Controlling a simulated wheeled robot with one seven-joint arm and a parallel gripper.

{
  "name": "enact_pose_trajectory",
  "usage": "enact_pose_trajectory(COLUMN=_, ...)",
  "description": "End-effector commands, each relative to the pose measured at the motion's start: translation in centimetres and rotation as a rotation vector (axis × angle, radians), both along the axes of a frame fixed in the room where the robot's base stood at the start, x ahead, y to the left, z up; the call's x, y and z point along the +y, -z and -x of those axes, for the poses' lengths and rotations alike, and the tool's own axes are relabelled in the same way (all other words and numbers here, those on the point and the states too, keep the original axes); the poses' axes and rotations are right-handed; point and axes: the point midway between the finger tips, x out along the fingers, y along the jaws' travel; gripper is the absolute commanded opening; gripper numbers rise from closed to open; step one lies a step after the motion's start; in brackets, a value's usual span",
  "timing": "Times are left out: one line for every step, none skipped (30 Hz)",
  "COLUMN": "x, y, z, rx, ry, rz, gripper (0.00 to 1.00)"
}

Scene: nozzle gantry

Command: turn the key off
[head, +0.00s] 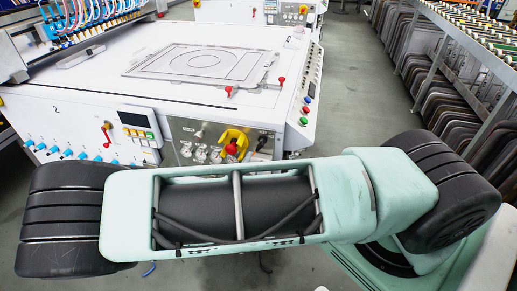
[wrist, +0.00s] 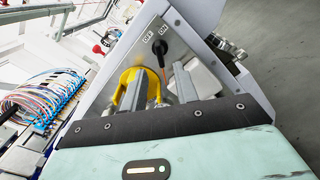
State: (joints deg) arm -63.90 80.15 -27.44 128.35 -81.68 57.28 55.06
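The key switch (wrist: 160,47) is a black knob on a sloped metal panel (wrist: 183,45) in the wrist view. A small OFF label (wrist: 149,38) and another small label stand beside it; which one the knob points at is too small to tell. In the head view the dark switch (head: 263,142) is at the panel's right, partly behind my arm. The head view does not show my fingers.
A yellow collar (wrist: 127,77) lies behind my left finger in the wrist view. In the head view it surrounds a red emergency stop (head: 231,149) left of the switch. Grey floor is clear at right.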

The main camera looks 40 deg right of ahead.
Motion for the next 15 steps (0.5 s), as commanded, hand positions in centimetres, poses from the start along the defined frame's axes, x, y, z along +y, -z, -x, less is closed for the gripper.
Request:
enact_pose_trajectory(x=-1.0, y=-0.1, z=-0.6, rx=0.000, ry=0.004, rz=0.003, gripper=0.30)
enact_pose_trajectory(x=-1.4, y=-0.1, z=-1.0, rx=-0.002, ry=0.005, rz=0.002, gripper=0.30)
enact_pose_trajectory(x=-2.0, y=-0.1, z=-1.4, rx=0.000, ry=0.003, rz=0.002, gripper=0.30)
enact_pose_trajectory(x=-2.4, y=-0.1, z=-1.7, rx=-0.001, ry=0.004, rz=0.002, gripper=0.30)
enact_pose_trajectory(x=-2.8, y=-0.1, z=-2.0, rx=0.001, ry=0.003, rz=0.002, gripper=0.30)
enact_pose_trajectory(x=-3.2, y=-0.1, z=-2.4, rx=0.000, ry=0.003, rz=0.002, gripper=0.30)
enact_pose_trajectory(x=-3.5, y=-0.1, z=-2.6, rx=0.000, ry=0.003, rz=0.001, gripper=0.30)
enact_pose_trajectory(x=-3.8, y=0.0, z=-2.8, rx=0.000, ry=0.003, rz=0.001, gripper=0.30)
enact_pose_trajectory(x=-4.1, y=0.0, z=-3.1, rx=-0.001, ry=0.002, rz=0.001, gripper=0.30)
enact_pose_trajectory(x=-4.2, y=-0.1, z=-3.3, rx=-0.001, ry=0.002, rz=0.001, gripper=0.30)
enact_pose_trajectory(x=-4.4, y=0.0, z=-3.4, rx=-0.001, ry=0.001, rz=0.001, gripper=0.30)
enact_pose_trajectory(x=-4.6, y=0.0, z=-3.5, rx=-0.001, ry=0.001, rz=0.001, gripper=0.30)
enact_pose_trajectory(x=-4.7, y=0.0, z=-3.6, rx=-0.001, ry=0.001, rz=0.001, gripper=0.30)
enact_pose_trajectory(x=-4.8, y=0.0, z=-3.7, rx=-0.001, ry=0.001, rz=0.000, gripper=0.30)
enact_pose_trajectory(x=-4.8, y=0.0, z=-3.7, rx=-0.001, ry=0.001, rz=0.000, gripper=0.30)
